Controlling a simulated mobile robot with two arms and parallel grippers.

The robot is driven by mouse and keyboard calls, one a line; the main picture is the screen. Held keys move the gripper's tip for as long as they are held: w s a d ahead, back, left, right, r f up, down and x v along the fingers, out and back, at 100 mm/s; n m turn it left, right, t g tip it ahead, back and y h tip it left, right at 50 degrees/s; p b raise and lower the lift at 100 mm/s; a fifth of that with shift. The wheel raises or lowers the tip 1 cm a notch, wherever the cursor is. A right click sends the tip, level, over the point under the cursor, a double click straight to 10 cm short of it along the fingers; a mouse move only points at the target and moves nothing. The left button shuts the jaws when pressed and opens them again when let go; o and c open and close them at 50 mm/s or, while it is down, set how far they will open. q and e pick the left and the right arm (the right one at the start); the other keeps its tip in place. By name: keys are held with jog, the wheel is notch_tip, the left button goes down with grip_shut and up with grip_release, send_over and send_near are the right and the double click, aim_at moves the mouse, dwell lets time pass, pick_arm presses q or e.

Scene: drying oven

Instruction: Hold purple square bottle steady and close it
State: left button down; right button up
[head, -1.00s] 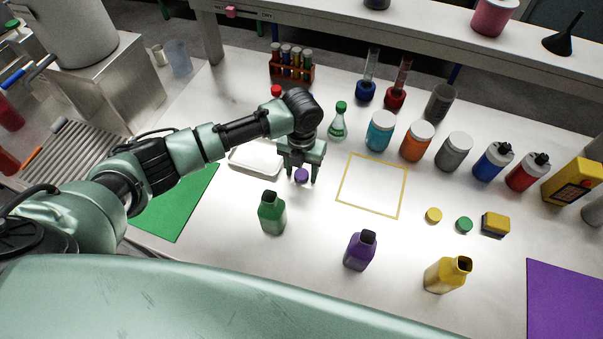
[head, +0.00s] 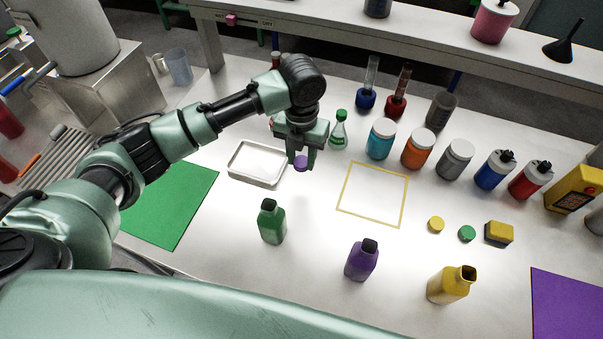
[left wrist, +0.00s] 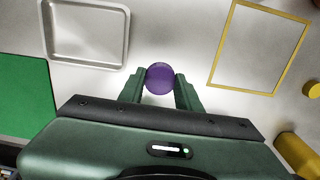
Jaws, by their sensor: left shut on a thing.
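The purple square bottle (head: 361,261) stands upright at the front middle of the bench; its neck top looks dark. My left gripper (head: 301,163) is shut on a round purple cap (left wrist: 160,78). It holds the cap above the bench, between the white tray and the yellow outlined square, up and to the left of the purple bottle in the head view. The bottle is not in the left wrist view. My right gripper is not in view.
A green bottle (head: 271,222) stands left of the purple bottle, a yellow bottle (head: 450,285) right of it. Yellow (head: 436,224) and green (head: 467,233) caps lie at right. The tray (head: 257,163) is empty. The yellow outlined square (head: 373,194) is bare. Jars stand behind.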

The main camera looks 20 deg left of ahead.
aim_at(301, 162)
pick_arm(q)
notch_tip(301, 162, up, 11)
jog(key=b, duration=0.1)
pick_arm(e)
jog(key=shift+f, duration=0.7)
pick_arm(q)
jog(key=shift+f, duration=0.1)
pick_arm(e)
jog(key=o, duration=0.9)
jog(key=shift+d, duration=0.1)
